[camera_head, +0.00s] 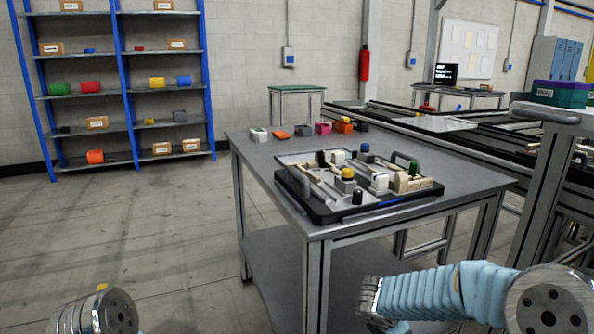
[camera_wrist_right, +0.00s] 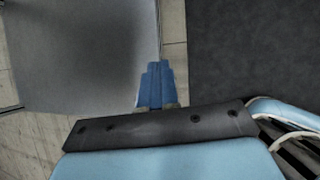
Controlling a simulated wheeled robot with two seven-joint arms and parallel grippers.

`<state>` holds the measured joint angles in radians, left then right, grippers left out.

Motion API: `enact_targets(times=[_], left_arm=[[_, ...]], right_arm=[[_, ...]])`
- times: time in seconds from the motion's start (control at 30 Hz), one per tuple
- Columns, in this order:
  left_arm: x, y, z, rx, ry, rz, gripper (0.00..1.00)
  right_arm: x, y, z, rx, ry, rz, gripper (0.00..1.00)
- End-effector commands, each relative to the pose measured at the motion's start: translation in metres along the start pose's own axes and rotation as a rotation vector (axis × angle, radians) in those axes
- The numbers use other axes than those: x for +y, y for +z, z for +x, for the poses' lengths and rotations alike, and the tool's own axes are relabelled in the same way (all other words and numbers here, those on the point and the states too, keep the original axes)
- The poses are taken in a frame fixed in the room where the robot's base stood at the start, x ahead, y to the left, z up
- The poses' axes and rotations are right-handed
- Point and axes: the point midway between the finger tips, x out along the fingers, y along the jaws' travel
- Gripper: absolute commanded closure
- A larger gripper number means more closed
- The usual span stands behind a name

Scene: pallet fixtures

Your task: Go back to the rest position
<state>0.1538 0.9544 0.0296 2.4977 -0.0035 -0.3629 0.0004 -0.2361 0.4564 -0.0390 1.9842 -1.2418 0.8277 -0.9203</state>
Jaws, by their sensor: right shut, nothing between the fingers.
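My right gripper (camera_wrist_right: 155,68) shows in the right wrist view with its blue fingers together and nothing between them. It points over bare surfaces beside the edge of a grey surface. In the head view, my right arm, in a light blue sleeve, comes in at the bottom right, and its gripper is not visible there. A piece of my left arm shows at the bottom left, but the left gripper is out of view. A pallet fixture tray (camera_head: 325,214) with several parts lies on the grey table (camera_head: 460,172), apart from both arms.
Several small bins, including an orange one (camera_head: 281,135), line the table's back edge. A blue-framed shelf (camera_head: 127,105) with bins and boxes stands at the back left. A conveyor and a stand with a green-and-purple box (camera_head: 562,93) are at right. The floor at left is clear.

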Motion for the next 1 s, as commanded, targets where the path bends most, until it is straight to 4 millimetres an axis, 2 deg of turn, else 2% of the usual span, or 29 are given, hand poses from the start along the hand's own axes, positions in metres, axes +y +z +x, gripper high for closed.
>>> enact_targets(times=[0.03, 0.1, 0.17, 0.2, 0.27, 0.3, 0.4, 0.5, 0.6, 0.67, 1.0], left_arm=[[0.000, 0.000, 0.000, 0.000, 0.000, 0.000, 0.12], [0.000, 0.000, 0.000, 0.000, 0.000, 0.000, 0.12], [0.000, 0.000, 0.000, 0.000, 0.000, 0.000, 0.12], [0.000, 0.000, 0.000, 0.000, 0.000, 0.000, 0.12], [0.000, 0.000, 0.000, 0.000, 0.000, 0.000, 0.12], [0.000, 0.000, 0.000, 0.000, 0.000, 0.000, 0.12], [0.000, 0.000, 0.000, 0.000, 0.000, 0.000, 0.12], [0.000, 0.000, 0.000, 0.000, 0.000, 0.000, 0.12], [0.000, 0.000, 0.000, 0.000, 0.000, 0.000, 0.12], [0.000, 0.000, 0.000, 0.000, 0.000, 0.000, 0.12], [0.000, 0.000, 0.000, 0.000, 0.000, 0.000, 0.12]], right_arm=[[-0.019, -0.037, 0.021, 0.115, -0.048, 0.081, 1.00], [-0.045, -0.090, 0.042, 0.279, -0.124, 0.244, 1.00], [-0.070, -0.136, 0.053, 0.412, -0.212, 0.420, 1.00], [-0.087, -0.167, 0.059, 0.496, -0.285, 0.563, 1.00], [-0.112, -0.211, 0.064, 0.600, -0.414, 0.815, 1.00], [-0.129, -0.237, 0.065, 0.649, -0.512, 1.008, 1.00], [-0.162, -0.281, 0.069, 0.661, -0.730, 1.492, 1.00], [-0.187, -0.298, 0.075, 0.583, -0.855, 1.832, 1.00], [-0.201, -0.303, 0.079, 0.510, -0.905, 2.020, 1.00], [-0.205, -0.303, 0.081, 0.491, -0.913, 2.064, 1.00], [-0.205, -0.303, 0.081, 0.491, -0.913, 2.064, 1.00]])
